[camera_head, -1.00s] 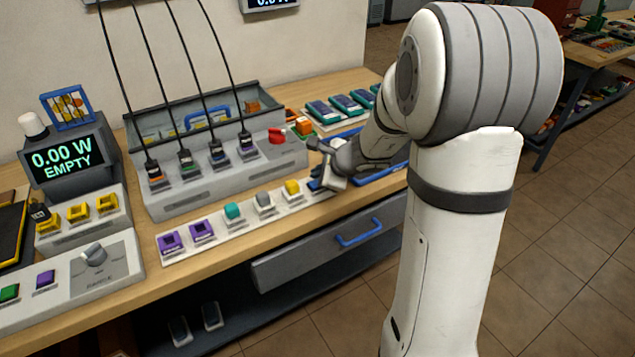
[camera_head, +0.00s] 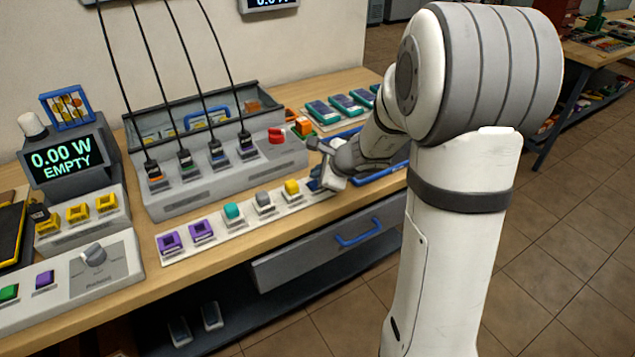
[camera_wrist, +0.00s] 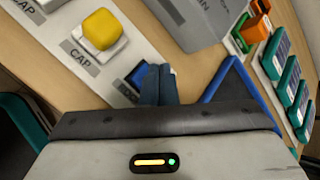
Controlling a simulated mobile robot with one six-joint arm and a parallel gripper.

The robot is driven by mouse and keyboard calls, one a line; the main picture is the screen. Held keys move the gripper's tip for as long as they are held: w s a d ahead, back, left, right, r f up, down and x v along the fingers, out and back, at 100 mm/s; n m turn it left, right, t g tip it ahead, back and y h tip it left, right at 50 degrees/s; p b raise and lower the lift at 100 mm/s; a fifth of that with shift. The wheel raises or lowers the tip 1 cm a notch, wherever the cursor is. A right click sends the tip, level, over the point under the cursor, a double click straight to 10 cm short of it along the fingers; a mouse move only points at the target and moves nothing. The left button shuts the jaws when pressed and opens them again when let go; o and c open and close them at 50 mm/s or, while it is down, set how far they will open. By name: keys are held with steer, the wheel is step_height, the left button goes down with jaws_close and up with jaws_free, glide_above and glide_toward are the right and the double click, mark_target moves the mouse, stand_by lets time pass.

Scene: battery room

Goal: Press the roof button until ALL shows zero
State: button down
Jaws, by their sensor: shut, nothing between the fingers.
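A pale strip of push buttons (camera_head: 178,256) runs along the front of the bench, with purple, teal, grey and yellow caps. The yellow button (camera_wrist: 101,30) stands beside a label reading CAP in the wrist view. A blue button (camera_wrist: 137,76) sits farther along, its label partly hidden. My gripper (camera_wrist: 160,84) is shut and empty, its fingertips at the blue button's edge; I cannot tell whether they touch it. In the head view my gripper (camera_head: 321,179) is at the strip's right end. No label reading roof or ALL is legible. A wall display (camera_head: 268,4) is cut off at the top.
A meter (camera_head: 66,157) reads 0.00 W EMPTY. A grey charger (camera_head: 220,179) with several black cables stands behind the strip, with a red knob (camera_head: 276,135). A blue-rimmed tray (camera_head: 380,176) lies beneath my wrist. A drawer (camera_head: 300,262) is below.

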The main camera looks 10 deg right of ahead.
steer(key=shift+f, duration=0.15)
steer(key=shift+s+f+b, duration=0.1)
steer(key=shift+f+b, duration=0.2)
steer(key=shift+b, duration=0.25)
steer(key=shift+f+b, duration=0.3)
steer(key=shift+b, duration=0.1)
stand_by(0.4)
steer(key=shift+r, duration=0.1)
steer(key=shift+r+p, duration=0.55)
steer(key=shift+r, duration=0.15)
steer(key=shift+r, duration=0.1)
step_height(320, 180, up, 5)
steer(key=p, duration=0.4)
stand_by(0.7)
